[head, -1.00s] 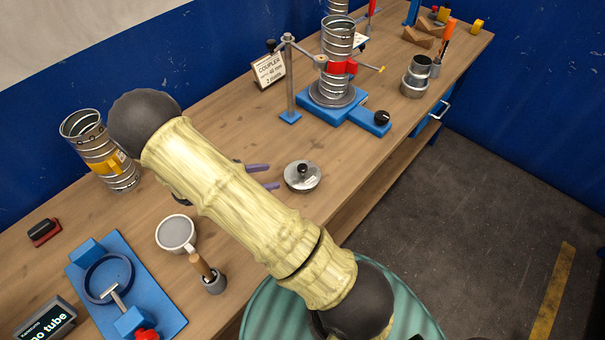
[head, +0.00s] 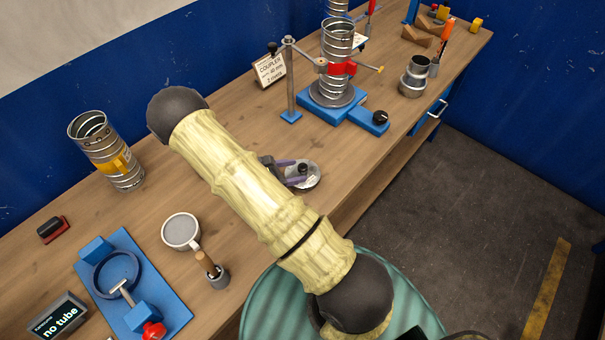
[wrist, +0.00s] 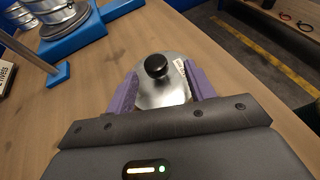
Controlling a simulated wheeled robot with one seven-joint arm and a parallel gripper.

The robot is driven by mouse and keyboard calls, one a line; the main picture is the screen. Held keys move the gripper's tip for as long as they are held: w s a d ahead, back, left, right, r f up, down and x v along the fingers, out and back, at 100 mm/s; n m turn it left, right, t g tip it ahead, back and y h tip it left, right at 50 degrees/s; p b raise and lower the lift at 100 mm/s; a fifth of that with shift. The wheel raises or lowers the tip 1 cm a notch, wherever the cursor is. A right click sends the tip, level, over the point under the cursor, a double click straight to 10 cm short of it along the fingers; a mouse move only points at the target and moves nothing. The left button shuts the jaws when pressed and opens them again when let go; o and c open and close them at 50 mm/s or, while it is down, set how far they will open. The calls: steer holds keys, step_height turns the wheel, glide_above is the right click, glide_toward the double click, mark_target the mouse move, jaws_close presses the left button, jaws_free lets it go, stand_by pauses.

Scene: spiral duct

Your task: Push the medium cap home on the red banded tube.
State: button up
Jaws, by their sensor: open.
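The cap is a round silver lid with a black knob (wrist: 160,88), lying on the wooden bench; it also shows in the head view (head: 313,178), partly hidden by my gripper. My gripper (wrist: 162,90) is open, its two purple fingers on either side of the cap. I cannot tell whether the fingers touch the rim. In the head view my gripper (head: 293,173) is partly hidden behind my arm. The red banded tube (head: 337,68) is a ribbed silver spiral duct standing upright on a blue stand, with a red band around it.
A yellow banded tube (head: 108,152) stands at the left. A blue fixture (head: 150,290), a grey-topped mug (head: 181,231) and a small pot with a wooden handle (head: 217,278) are in front. A steel post (head: 290,80) stands beside the red banded tube. A stepped silver coupler (head: 414,78) is to its right.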

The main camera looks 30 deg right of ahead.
mark_target(303, 166)
steer(key=x, duration=0.1)
steer(key=p+x, duration=0.1)
steer(key=x, duration=0.1)
steer(key=shift+w+d+r+p, duration=0.2)
steer(key=shift+w+d+p, duration=0.05)
steer(key=shift+d+p, duration=0.2)
steer(key=shift+d+f, duration=0.15)
steer(key=shift+f, duration=0.05)
steer(key=c, duration=1.2)
steer(key=shift+o, duration=0.2)
steer(key=shift+r, duration=0.1)
step_height(303, 166, up, 10)
steer(key=b, duration=0.3)
steer(key=shift+s, duration=0.1)
